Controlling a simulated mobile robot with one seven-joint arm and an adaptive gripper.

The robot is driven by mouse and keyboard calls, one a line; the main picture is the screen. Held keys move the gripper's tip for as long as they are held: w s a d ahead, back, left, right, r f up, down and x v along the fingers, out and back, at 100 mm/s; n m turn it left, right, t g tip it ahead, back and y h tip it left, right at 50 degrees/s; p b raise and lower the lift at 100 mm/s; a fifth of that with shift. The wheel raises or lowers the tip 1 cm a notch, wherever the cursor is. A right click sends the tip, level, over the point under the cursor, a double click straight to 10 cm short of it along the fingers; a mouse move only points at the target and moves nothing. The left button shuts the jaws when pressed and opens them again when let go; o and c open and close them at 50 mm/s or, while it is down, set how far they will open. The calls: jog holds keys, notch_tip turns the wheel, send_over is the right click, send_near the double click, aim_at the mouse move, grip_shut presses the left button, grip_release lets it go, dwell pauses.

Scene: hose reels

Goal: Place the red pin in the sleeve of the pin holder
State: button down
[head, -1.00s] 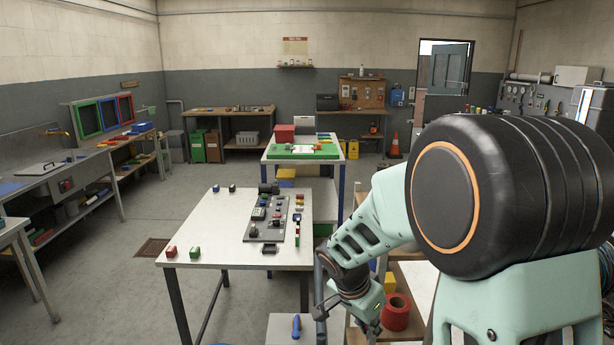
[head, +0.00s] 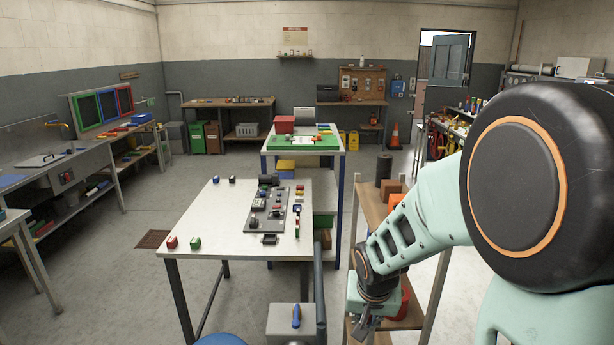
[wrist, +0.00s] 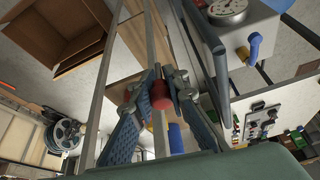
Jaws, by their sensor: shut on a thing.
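The red pin (wrist: 159,95) is between the fingertips of my gripper (wrist: 158,92) in the wrist view. The fingers are shut on it, one on each side, and it is held in the air. In the head view my gripper (head: 362,328) is low at the right, beside the wooden shelf and to the right of the white table; the pin cannot be made out there. A grey board with several small dark fixtures (head: 268,212) lies on the white table. I cannot tell which fixture is the pin holder, and its sleeve is too small to see.
The white table (head: 205,225) carries a red block (head: 172,242) and a green block (head: 195,243) near its front left corner. A grey box with a blue handle (head: 296,316) stands in front. A wooden shelf (head: 372,208) is close to my arm.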

jog(key=shift+w+d+r+n+y, duration=0.3)
jog(key=shift+r+n, duration=0.1)
jog(key=shift+n, duration=0.4)
jog(key=s+f, duration=0.4)
jog(key=f, duration=0.1)
jog(key=shift+s+f, duration=0.25)
jog(key=shift+a, duration=0.15)
